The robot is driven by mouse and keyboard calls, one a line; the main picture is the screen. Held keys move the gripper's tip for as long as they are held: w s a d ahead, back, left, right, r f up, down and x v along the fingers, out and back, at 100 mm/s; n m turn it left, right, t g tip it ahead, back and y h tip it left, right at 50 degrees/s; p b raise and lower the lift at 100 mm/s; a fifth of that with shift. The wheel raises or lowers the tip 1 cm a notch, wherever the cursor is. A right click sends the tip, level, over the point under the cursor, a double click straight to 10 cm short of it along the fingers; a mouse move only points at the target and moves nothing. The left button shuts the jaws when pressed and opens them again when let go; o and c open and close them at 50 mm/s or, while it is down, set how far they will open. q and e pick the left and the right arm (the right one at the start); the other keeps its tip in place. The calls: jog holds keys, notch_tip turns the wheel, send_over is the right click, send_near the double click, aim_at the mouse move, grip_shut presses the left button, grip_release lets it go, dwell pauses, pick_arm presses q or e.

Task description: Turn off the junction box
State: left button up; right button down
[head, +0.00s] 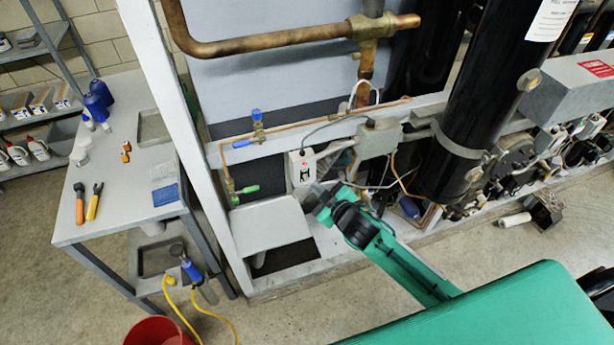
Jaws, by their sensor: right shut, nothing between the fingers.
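A small white box (302,168) with a black switch-like part on its front is mounted on the rack's white frame, in the middle of the head view. A grey box (378,138) with a cable on top sits to its right; I cannot tell for certain which is the junction box. The switch position is too small to read. My right gripper (316,200) is shut and empty, just below the white box; I cannot tell if it touches it. My left gripper is not in view.
A black cylinder (485,90) and copper pipes (270,44) stand around the boxes. Valves with blue (241,144) and green (250,189) handles are at the left. A grey table (135,195) with tools and a red bucket (158,331) stand further left.

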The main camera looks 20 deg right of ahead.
aim_at(307, 178)
jog(key=p+x, duration=0.1)
jog(key=x, duration=0.5)
jog(key=shift+w+f, duration=0.1)
jog(key=shift+w, duration=0.15)
